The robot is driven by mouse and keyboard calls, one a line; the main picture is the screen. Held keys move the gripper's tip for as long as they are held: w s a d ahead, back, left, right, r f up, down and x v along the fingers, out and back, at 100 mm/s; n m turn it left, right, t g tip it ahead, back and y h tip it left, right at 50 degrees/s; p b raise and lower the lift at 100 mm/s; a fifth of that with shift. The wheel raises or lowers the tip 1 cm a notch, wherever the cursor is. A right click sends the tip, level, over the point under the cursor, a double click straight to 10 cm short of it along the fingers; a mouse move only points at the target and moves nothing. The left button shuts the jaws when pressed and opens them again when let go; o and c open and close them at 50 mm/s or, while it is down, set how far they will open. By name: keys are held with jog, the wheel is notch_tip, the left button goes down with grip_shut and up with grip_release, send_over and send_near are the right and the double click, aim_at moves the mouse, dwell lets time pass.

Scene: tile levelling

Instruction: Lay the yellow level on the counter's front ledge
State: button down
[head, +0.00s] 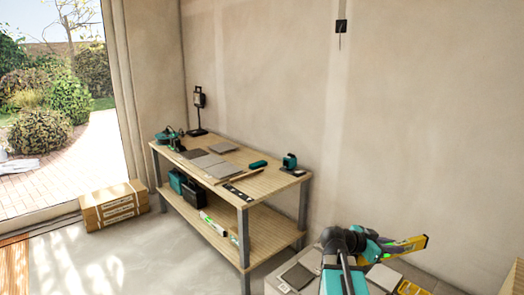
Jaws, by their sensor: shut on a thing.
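The yellow level (410,244) shows at the lower right, slanting up to the right beside my dark and teal arm. My gripper (384,246) is shut on the level near its left end. Part of the level's left end is hidden by the gripper and wrist. A counter (313,262) with tiles on it lies beneath, cut off by the bottom edge of the picture. The level looks raised above it. The arm covers much of the counter, and I cannot make out its front ledge.
A grey tile (297,275) and a yellow item (408,288) lie on the counter. A wooden workbench (270,182) with tools and tiles stands left of it. A cardboard box (114,206) sits on the floor by the open doorway. Floor between box and bench is clear.

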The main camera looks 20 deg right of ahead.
jog(key=w+a+r+n+t+y, duration=0.1)
jog(key=w+a+n+t, duration=0.35)
jog(key=w+a, duration=0.55)
jog(key=w+a+r+n+t+y, duration=0.1)
jog(key=w+a+n+t+y, duration=0.15)
jog(key=w+a+t, duration=0.7)
jog(key=w+a+r+n+y, duration=0.2)
jog(key=a+r+n+y, duration=0.1)
jog(key=a, duration=0.5)
jog(key=w+a+r+n+y, duration=0.3)
jog(key=a+n+y, duration=0.1)
jog(key=a, duration=0.5)
jog(key=w+a+r+n+y, duration=0.2)
jog(key=a+r+n+y, duration=0.1)
jog(key=a, duration=0.5)
jog(key=shift+w+a+r+n+t, duration=0.4)
jog(key=shift+n, duration=0.4)
jog(key=shift+y, duration=0.25)
